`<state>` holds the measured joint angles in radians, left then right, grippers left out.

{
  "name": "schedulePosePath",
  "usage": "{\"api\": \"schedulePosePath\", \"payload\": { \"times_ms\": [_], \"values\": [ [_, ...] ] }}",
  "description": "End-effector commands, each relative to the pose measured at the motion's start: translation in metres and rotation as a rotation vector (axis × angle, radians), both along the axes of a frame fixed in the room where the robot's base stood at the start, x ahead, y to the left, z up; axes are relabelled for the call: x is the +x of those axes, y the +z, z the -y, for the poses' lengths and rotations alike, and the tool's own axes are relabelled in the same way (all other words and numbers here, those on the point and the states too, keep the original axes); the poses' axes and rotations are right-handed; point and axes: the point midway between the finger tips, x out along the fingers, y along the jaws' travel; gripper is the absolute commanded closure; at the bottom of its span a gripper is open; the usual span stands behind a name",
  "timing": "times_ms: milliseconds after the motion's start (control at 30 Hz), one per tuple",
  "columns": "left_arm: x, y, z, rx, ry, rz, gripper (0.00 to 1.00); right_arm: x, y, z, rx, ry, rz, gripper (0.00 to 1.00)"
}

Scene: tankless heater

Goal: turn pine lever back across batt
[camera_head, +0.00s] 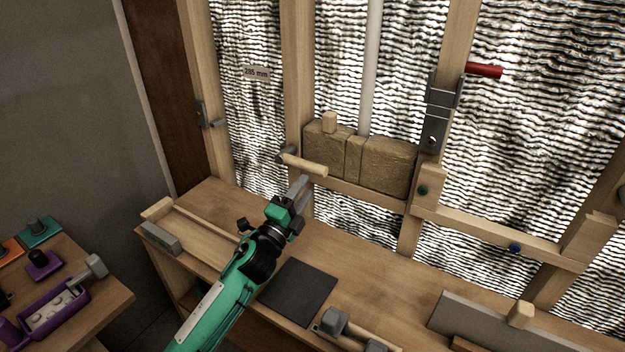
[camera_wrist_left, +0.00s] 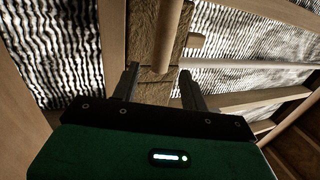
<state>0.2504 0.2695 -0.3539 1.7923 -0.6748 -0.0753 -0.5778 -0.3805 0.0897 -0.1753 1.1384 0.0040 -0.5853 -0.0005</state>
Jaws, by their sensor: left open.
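The pine lever (camera_head: 305,165) is a short round wooden bar at a grey pivot on the stud left of the batt. Its free end points right and slightly down, overlapping the batt's lower left corner in the head view. The brown batt (camera_head: 385,168) sits between two studs above a wooden rail. My left gripper (camera_head: 302,184) is open just below the lever. In the left wrist view the lever (camera_wrist_left: 167,40) reaches down between the two spread fingers (camera_wrist_left: 159,72), with gaps on both sides; the batt (camera_wrist_left: 143,28) is behind it. My right gripper is out of view.
A small wooden peg (camera_head: 329,122) and a pale vertical pipe (camera_head: 369,70) are at the batt's top. A grey bracket (camera_head: 436,115) and red handle (camera_head: 485,71) are to the right. The bench below holds a dark mat (camera_head: 297,292) and a wooden tray (camera_head: 190,235).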

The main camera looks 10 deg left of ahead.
Motion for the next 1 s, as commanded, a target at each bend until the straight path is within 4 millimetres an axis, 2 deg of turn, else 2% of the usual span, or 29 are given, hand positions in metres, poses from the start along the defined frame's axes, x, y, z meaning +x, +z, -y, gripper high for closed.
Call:
{"api": "schedulePosePath", "payload": {
  "times_ms": [33,200,400,1000],
  "values": [
    [-0.011,-0.006,-0.004,0.001,0.000,-0.002,0.55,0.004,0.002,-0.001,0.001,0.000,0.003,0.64],
    [-0.037,-0.014,-0.013,0.001,-0.001,-0.001,0.55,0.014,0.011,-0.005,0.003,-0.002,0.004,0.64],
    [-0.054,-0.020,-0.020,0.001,0.000,-0.001,0.55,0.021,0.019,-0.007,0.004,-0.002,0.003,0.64],
    [-0.058,-0.020,-0.021,0.001,0.000,0.000,0.55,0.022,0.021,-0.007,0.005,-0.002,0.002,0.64]
  ]
}}
